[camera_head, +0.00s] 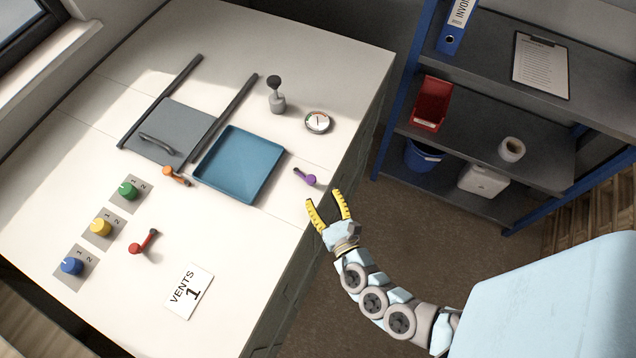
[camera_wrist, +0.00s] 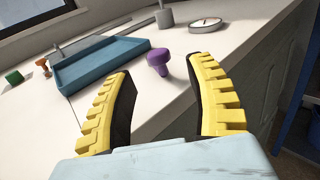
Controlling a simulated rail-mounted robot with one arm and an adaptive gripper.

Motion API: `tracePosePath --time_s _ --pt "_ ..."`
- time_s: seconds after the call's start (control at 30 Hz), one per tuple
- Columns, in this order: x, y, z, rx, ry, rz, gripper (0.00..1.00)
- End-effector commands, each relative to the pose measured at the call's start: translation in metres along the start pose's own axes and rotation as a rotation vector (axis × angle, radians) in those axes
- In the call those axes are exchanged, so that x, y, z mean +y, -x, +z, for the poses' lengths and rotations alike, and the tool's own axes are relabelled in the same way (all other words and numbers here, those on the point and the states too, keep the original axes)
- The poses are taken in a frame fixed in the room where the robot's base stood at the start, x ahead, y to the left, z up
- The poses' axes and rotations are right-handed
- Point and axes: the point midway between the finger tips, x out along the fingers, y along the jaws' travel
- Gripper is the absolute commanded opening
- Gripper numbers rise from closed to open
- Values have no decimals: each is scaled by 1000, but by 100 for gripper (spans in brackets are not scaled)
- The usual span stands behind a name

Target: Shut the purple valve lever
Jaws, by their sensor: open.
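The purple valve lever (camera_head: 306,177) is on the white worktop near its right edge, just right of the blue tray. In the head view its dark handle end points up and left, away from my gripper. In the wrist view the lever (camera_wrist: 158,61) shows as a purple knob ahead of and between my fingers. My gripper (camera_head: 327,206) has yellow fingers, spread open and empty. It is beside the worktop's right edge, short of the lever and apart from it. The fingers also frame the wrist view (camera_wrist: 165,95).
A blue tray (camera_head: 278,151), a gauge (camera_head: 317,121) and a grey post with a dark knob (camera_head: 276,97) are near the lever. An orange lever (camera_head: 175,174) and red lever (camera_head: 144,242) are further left. Shelves (camera_head: 478,143) stand at right. The worktop before the lever is clear.

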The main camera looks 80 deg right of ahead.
Motion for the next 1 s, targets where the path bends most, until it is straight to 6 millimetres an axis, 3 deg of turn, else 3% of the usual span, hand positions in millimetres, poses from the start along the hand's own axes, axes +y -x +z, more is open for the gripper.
tracePosePath --time_s 0.5,0.93,1.0 --pt "0 46 -1 1 0 1 55" --pt "0 50 0 0 0 -2 55" --pt "-2 50 -1 0 -3 -6 38"
